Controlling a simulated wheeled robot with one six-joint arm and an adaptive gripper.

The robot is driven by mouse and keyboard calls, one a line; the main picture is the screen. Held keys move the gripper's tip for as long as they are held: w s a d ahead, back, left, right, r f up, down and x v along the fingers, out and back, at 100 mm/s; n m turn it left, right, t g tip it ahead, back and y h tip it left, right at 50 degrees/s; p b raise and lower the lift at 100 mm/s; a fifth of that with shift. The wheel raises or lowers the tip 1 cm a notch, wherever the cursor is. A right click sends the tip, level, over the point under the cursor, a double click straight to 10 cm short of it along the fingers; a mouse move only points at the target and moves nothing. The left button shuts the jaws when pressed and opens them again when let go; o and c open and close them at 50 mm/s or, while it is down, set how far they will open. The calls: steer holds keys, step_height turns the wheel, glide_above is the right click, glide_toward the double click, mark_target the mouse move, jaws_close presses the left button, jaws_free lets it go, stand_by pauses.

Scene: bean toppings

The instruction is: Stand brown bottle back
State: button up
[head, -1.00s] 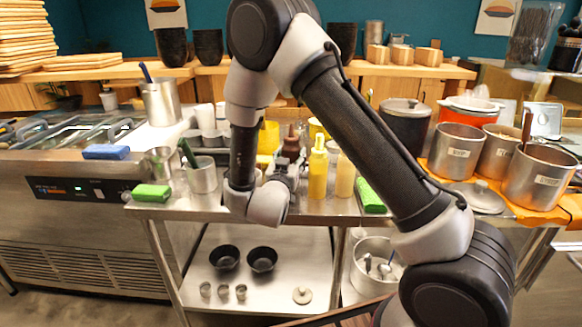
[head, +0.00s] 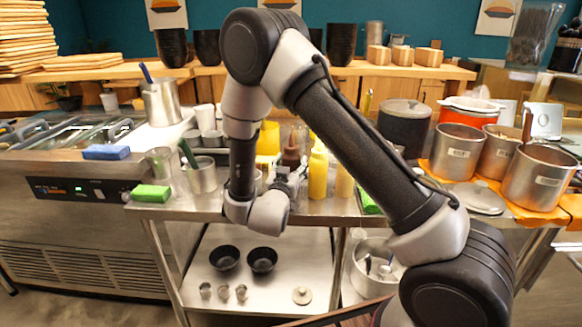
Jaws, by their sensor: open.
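The brown bottle (head: 291,153) stands upright on the steel table, behind my gripper and left of a yellow squeeze bottle (head: 318,172). Its lower part is hidden by my gripper. My gripper (head: 292,176) is low over the table, open, with its fingers pointing away towards the back. Its fingertips are at or very near the brown bottle; I cannot tell if they touch it. A paler bottle (head: 344,178) stands right of the yellow one.
A steel cup (head: 201,176) and green sponge (head: 151,193) are at the left of the table. A black pot (head: 405,128) and steel pots (head: 459,150) stand right. Black bowls (head: 262,260) sit on the lower shelf.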

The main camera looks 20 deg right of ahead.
steer(key=v, duration=1.2)
